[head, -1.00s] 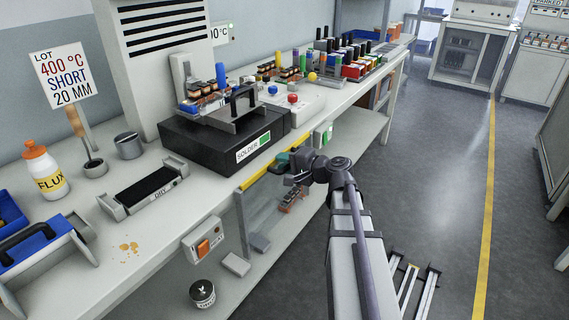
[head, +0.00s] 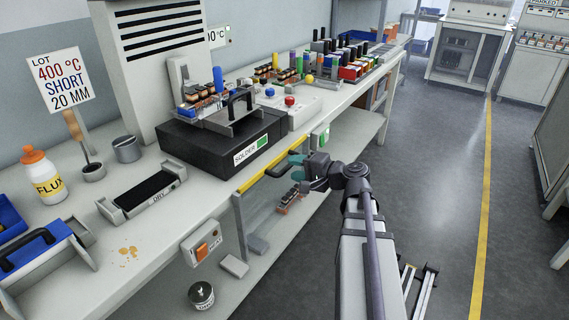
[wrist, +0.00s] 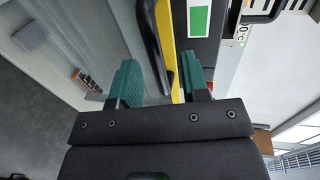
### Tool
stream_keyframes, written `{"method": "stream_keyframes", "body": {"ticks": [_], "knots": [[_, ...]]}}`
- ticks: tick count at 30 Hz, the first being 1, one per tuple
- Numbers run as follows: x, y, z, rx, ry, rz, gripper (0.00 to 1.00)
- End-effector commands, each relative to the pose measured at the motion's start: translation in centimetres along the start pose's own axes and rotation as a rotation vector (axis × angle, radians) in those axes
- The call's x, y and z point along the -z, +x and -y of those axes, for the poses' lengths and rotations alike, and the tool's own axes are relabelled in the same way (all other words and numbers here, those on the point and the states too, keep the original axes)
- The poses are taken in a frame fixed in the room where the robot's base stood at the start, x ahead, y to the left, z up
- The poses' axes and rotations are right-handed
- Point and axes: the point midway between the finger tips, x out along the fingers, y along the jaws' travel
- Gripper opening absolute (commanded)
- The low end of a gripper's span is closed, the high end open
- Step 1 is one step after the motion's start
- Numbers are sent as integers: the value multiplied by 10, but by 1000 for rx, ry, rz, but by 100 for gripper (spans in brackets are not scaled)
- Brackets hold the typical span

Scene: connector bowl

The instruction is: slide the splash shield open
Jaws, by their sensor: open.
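The splash shield (head: 258,212) looks like a clear panel below a yellow strip (head: 262,178) along the bench's front edge, in front of the black solder unit (head: 220,135). In the wrist view the yellow strip (wrist: 165,22) runs up the middle, with a dark bar handle (wrist: 150,45) beside it. My gripper (head: 296,160) is at the strip's far end in the head view. Its teal fingers are apart in the wrist view (wrist: 162,82), one on each side of the handle and strip. Nothing is gripped. Whether a finger touches the handle, I cannot tell.
A switch box with an orange button (head: 206,245) is on the bench front, left of the shield. A green-marked box (head: 320,138) is right of it. A lower shelf holds a tin (head: 201,296) and small parts.

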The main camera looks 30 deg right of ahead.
Motion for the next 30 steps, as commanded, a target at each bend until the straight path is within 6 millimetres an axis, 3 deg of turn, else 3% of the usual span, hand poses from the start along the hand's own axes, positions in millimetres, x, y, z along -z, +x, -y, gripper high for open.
{"method": "stream_keyframes", "body": {"ticks": [3,8,23,27,30], "knots": [[-1,-31,3,0,0,-4,42],[0,-53,1,0,0,-2,42],[-2,-56,-3,-18,-13,14,42],[-14,-61,-39,-226,-87,67,42],[-44,-55,-78,-493,-190,185,42]]}}
